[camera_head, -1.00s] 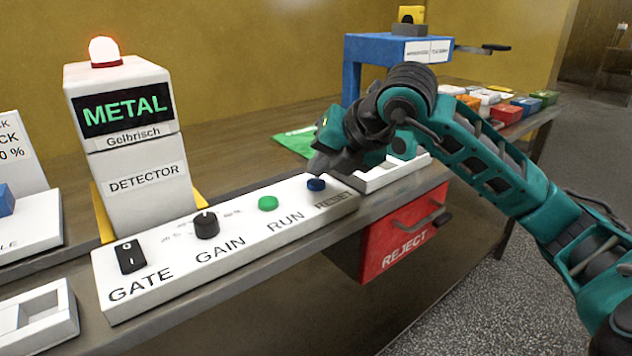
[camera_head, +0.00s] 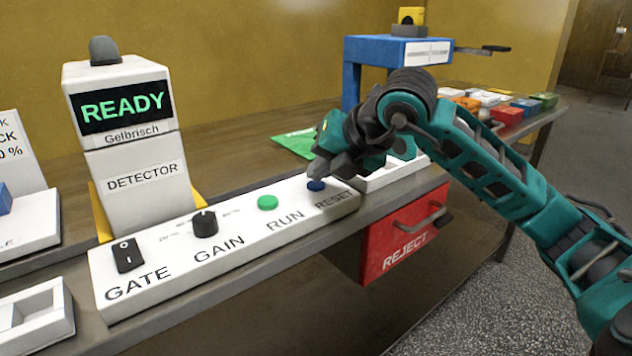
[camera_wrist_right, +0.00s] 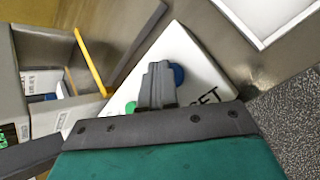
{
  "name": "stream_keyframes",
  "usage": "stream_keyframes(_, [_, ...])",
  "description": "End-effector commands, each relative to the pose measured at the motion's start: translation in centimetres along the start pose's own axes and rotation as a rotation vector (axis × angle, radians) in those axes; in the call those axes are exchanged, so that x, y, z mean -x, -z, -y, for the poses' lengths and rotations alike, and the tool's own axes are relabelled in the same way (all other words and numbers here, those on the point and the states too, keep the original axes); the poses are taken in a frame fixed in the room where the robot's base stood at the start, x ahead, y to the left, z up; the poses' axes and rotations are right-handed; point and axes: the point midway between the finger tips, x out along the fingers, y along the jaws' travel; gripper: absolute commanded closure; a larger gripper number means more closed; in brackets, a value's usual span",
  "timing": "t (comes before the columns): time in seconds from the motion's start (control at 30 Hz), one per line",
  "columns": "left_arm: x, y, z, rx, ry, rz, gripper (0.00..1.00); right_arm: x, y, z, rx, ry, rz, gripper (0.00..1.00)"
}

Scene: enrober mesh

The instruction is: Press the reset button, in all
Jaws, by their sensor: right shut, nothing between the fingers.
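The blue RESET button (camera_head: 316,186) sits at the right end of the white control panel (camera_head: 240,262). It also shows in the right wrist view (camera_wrist_right: 178,75), partly behind my fingers. My right gripper (camera_head: 318,176) is shut and empty, its fingertips at the button from above; I cannot tell for sure whether they touch it. In the right wrist view the shut fingers (camera_wrist_right: 158,75) point at the panel. The detector (camera_head: 128,150) has a display (camera_head: 123,107) that reads READY, and the lamp (camera_head: 104,49) on top is grey and unlit. My left gripper is not in view.
The panel also bears a green RUN button (camera_head: 268,202), a GAIN knob (camera_head: 205,223) and a black GATE switch (camera_head: 128,255). A red REJECT drawer (camera_head: 405,240) is below the bench edge. A blue stand (camera_head: 385,55) and several coloured blocks are behind my right arm.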

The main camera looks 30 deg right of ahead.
Motion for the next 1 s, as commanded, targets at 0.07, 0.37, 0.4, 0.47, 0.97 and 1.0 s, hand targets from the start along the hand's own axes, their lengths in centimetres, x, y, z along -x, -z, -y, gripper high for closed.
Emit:
stream_keyframes(0.07, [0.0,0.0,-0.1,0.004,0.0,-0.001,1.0,-0.1,0.1,0.0,0.0,0.002,-0.002,1.0])
stream_keyframes(0.37, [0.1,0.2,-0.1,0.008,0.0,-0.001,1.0,0.1,-0.1,-0.1,0.0,0.002,-0.003,1.0])
stream_keyframes(0.4, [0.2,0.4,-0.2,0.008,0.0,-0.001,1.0,0.3,-0.2,-0.2,0.0,0.002,-0.003,1.0])
stream_keyframes(0.47, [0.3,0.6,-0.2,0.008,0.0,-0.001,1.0,0.5,-0.3,-0.4,0.0,0.002,-0.003,1.0])
stream_keyframes(0.97, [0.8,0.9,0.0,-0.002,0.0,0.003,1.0,1.2,-0.8,-0.9,0.0,0.001,-0.002,1.0])
stream_keyframes(1.0, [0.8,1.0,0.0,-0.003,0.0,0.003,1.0,1.2,-0.9,-0.9,0.0,0.001,-0.002,1.0])
